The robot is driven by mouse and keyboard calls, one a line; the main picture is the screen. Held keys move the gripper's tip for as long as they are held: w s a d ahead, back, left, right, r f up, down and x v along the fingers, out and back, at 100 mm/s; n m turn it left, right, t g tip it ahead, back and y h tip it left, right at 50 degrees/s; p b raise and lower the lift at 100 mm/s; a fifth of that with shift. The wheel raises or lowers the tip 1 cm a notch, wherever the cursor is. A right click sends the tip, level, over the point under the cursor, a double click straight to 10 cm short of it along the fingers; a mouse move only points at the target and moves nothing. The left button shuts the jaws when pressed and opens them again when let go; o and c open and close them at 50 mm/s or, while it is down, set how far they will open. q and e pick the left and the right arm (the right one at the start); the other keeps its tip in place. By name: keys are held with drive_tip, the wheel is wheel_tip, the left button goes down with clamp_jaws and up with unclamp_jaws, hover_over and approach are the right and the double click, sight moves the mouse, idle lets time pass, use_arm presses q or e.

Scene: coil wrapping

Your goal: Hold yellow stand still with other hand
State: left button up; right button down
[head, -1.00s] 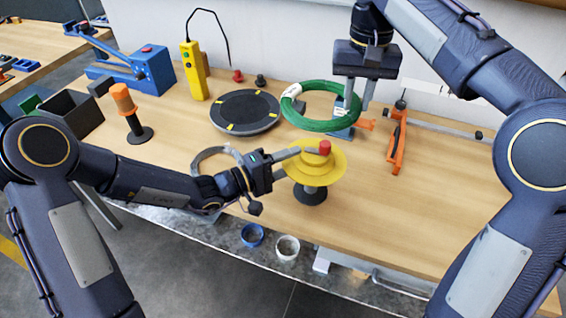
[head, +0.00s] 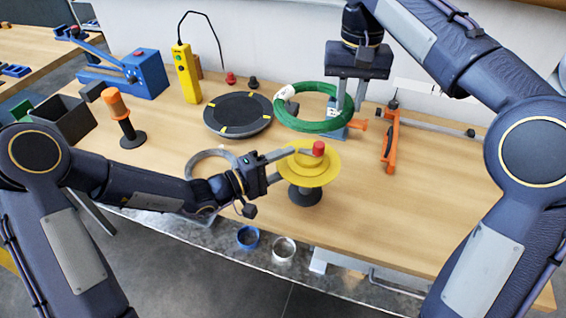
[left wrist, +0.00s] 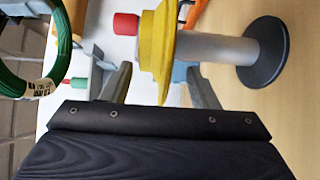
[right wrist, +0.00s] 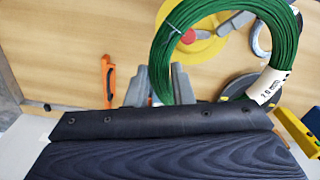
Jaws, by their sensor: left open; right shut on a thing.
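The yellow stand (head: 318,177) is upright near the front edge of the table: a yellow disc with a red knob on top, a post and a dark round base. My left gripper (head: 294,162) is open at the disc, coming from the left. In the left wrist view the yellow disc (left wrist: 158,45) lies between the two fingers (left wrist: 158,84); I cannot tell whether they touch it. My right gripper (head: 349,97) is shut on the green coil (head: 312,127), at the coil's right side, behind the stand. The coil with its white label also shows in the right wrist view (right wrist: 225,8).
A black turntable (head: 238,114) stands behind left of the stand. A grey ring (head: 200,160) lies behind my left wrist. An orange-handled tool (head: 389,145) is to the right. Tape rolls (head: 283,250) sit below the front edge.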

use_arm(q)
drive_tip(key=v, duration=1.2)
drive_tip(key=shift+a+f, duration=0.1)
drive_tip(key=shift+a, duration=0.05)
